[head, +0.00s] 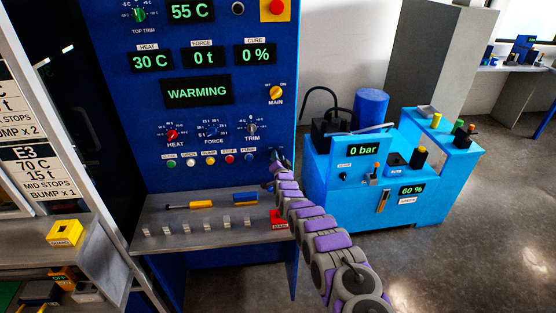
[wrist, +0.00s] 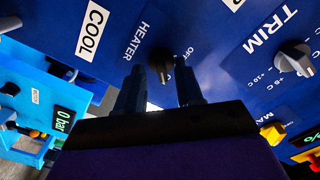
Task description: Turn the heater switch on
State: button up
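The heater switch (wrist: 160,60) is a small dark knob on the blue panel, between the HEATER and OFF labels in the wrist view. My gripper (wrist: 160,76) is open, with its two dark fingers apart on either side of the switch; I cannot tell whether they touch it. In the head view my gripper (head: 279,162) is at the lower right edge of the blue press panel (head: 160,113), right of the row of coloured buttons. The switch cannot be made out there. The switch's exact setting is unclear. The panel display (head: 197,91) reads WARMING.
The TRIM knob (wrist: 293,58) and the COOL label (wrist: 92,27) are close to my gripper. A grey shelf (head: 190,232) below the panel holds a yellow-handled tool (head: 200,204) and several small blocks. A light blue pump unit (head: 345,190) stands right of my arm.

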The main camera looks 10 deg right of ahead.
jog(key=s+p, duration=0.3)
jog(key=s, duration=1.4)
jog(key=shift+s, duration=0.2)
dwell(0.4)
jog(key=shift+f, duration=0.1)
